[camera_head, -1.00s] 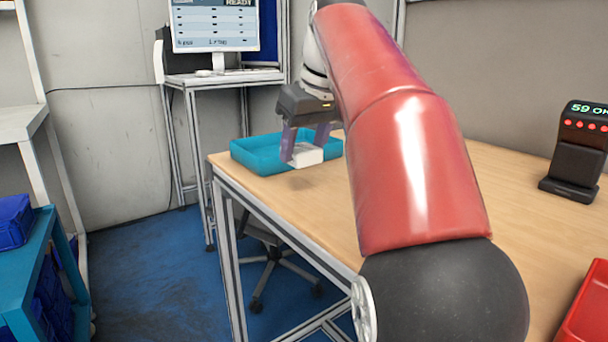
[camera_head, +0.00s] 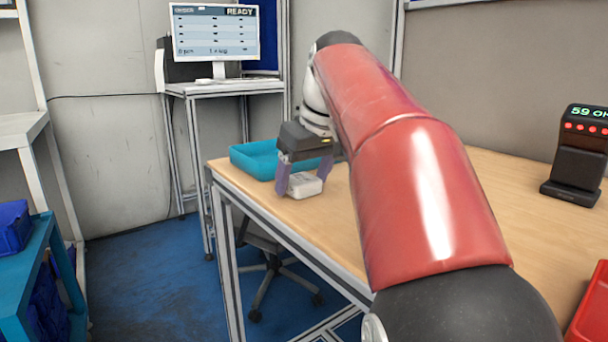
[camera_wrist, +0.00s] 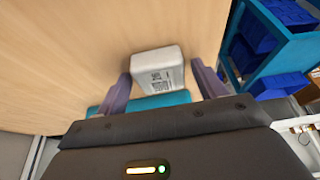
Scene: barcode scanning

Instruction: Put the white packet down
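The white packet (camera_head: 306,186) lies on the wooden table near its left edge, in front of the blue tray. In the wrist view the packet (camera_wrist: 158,72) shows a printed label with a barcode facing up. My gripper (camera_head: 302,184) is low over the table with its purple fingers on either side of the packet. In the wrist view the gripper (camera_wrist: 162,72) is open, with a narrow gap between the packet and the right finger. The left finger is very close to the packet; I cannot tell whether it touches.
The blue tray (camera_head: 240,159) stands just behind the packet. A black scanner stand (camera_head: 574,160) is at the right and a red bin (camera_head: 592,305) at the front right. The table (camera_head: 525,218) is bare between them. A monitor (camera_head: 215,32) reads READY.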

